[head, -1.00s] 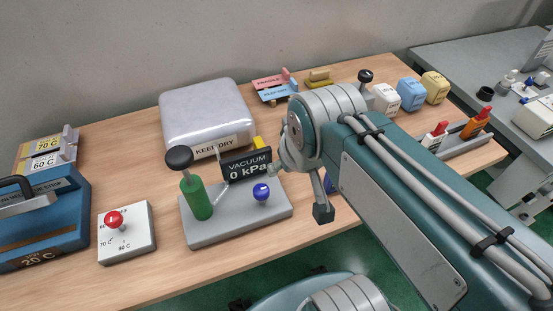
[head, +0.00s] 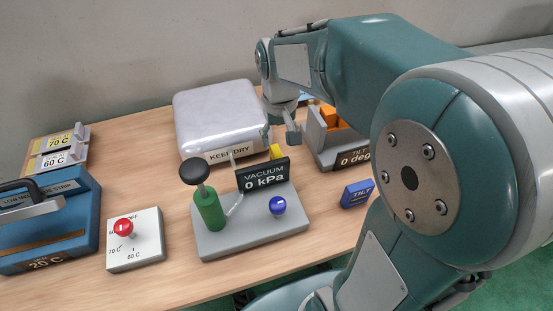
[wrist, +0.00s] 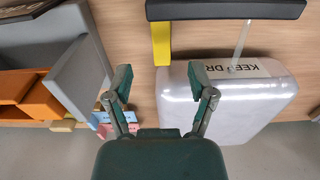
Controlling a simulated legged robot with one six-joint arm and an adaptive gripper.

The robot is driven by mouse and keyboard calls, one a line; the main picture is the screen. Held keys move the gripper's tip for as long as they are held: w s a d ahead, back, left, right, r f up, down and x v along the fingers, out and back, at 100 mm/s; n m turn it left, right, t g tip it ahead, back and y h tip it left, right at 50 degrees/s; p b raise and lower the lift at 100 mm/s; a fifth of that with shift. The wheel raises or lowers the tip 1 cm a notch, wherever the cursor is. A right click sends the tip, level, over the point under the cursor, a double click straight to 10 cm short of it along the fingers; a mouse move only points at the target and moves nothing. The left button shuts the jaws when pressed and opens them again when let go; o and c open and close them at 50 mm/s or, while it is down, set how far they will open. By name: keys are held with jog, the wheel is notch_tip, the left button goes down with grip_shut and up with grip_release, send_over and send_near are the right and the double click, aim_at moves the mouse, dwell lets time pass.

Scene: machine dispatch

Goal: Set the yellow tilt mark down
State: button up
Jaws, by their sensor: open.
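A small yellow piece (head: 276,151) shows behind the upper right of the black vacuum display (head: 262,175); I cannot read any label on it. In the wrist view the yellow piece (wrist: 161,44) is an upright strip beside the display's dark edge, ahead of my fingers. My gripper (wrist: 163,84) is open and empty, with bare wood and part of the white bag between its fingertips. In the head view my gripper (head: 290,122) hangs between the bag and the tilt stand, partly hidden by its own links. A blue mark (head: 357,193) lettered TILT lies on the table.
The white "keep dry" bag (head: 215,115) is left of my gripper. The grey tilt stand (head: 318,128) with orange blocks (head: 332,117) and a "0 deg" display (head: 354,157) is on the right. The vacuum base (head: 245,235) carries a green pump (head: 208,210) and blue knob (head: 278,205).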

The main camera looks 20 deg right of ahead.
aim_at(278, 154)
jog(key=f, duration=0.7)
jog(key=shift+w+a, duration=0.1)
jog(key=shift+w, duration=0.1)
jog(key=shift+c, duration=0.3)
grip_shut()
